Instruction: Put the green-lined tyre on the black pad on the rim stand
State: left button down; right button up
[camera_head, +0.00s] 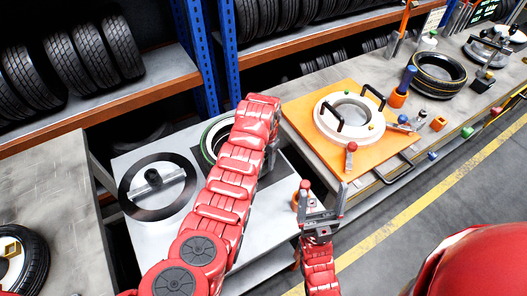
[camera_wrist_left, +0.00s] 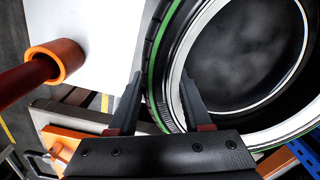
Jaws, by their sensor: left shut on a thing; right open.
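The green-lined tyre (camera_head: 206,140) is at the back right of the grey rim stand (camera_head: 215,255), over the black pad (camera_head: 268,180). My left arm covers much of both. In the left wrist view, the wall of the tyre (camera_wrist_left: 160,85) lies between the fingers of my left gripper (camera_wrist_left: 162,100), which is shut on it. A dark surface shows through the tyre's hole. I cannot tell whether the tyre rests on the pad. A black ring with a pale crossbar and dark hub (camera_head: 153,178) is on the stand's left. My right gripper (camera_head: 319,205) is open and empty beside the stand's right edge.
A workbench at the right has an orange board (camera_head: 300,115) with a white ring-shaped part (camera_head: 347,105), and a yellow-lined tyre (camera_head: 438,75). Tyre shelves stand behind. A grey table (camera_head: 55,195) with another tyre (camera_head: 25,255) is at the left. The stand's front is clear.

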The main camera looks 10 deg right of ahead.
pick_arm(q)
jog(key=shift+f, duration=0.6)
jog(key=shift+f+p, duration=0.35)
jog(key=shift+f, duration=0.75)
jog(key=shift+w, duration=0.1)
jog(key=shift+f, duration=0.15)
jog(key=shift+c, duration=1.7)
grip_release()
